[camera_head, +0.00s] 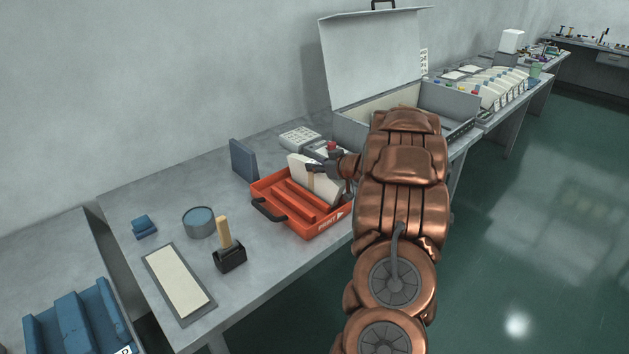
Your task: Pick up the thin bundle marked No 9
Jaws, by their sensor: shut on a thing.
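My gripper (334,170) is at the back right of an orange tray (268,210). It is shut on a pale flat bundle (301,174) with a tan band, which stands tilted over the tray's back part. I cannot tell whether the bundle touches the tray. No marking such as No 9 can be read on it from here. My copper-coloured arm reaches in from the lower right and hides part of the table behind it.
On the table stand a grey-blue block (243,160), a round tin (199,222), a wooden-handled tool in a black block (229,256), a pale framed pad (179,284) and a small blue piece (144,227). An open grey case (372,62) stands behind my arm.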

